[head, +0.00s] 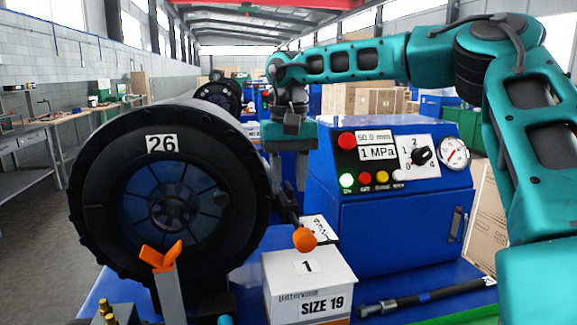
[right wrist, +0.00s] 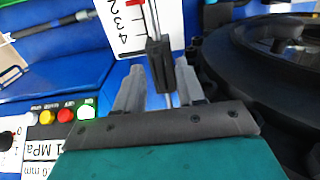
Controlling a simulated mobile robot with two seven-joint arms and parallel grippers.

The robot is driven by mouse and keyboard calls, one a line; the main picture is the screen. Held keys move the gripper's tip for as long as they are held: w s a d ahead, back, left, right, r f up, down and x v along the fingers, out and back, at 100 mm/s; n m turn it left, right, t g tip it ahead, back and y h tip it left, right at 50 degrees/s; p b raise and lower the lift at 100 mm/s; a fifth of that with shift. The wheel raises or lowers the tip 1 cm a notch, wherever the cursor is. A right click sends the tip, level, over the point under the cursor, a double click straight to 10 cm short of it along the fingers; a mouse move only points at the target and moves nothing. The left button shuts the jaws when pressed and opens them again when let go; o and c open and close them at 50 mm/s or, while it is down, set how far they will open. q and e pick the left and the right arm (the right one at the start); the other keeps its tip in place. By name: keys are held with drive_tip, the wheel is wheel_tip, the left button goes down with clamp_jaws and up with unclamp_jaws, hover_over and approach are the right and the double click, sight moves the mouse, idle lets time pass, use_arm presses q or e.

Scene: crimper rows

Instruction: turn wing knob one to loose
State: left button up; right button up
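An orange wing knob (head: 161,257) sits on top of a grey upright post in front of the big black crimper head (head: 90,200) labelled 26. My right gripper (head: 302,185) points down between the crimper head and the blue control cabinet, right of and above the knob. In the right wrist view its two grey fingers (right wrist: 160,78) stand apart. A black block on a thin rod (right wrist: 159,62) shows between or beyond them; I cannot tell if they touch it. The wing knob is not seen in that view. My left gripper is not in view.
A lever with an orange ball (head: 304,239) sticks out right of the crimper head, above a white SIZE 19 box (head: 308,285). The blue control cabinet (head: 395,235) stands right. A black hose (head: 425,297) lies on the bench front right.

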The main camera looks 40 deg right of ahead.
sight(288, 184)
wheel_tip(288, 184, up, 13)
idle(0.4)
drive_tip(key=shift+f, duration=0.1)
idle(0.4)
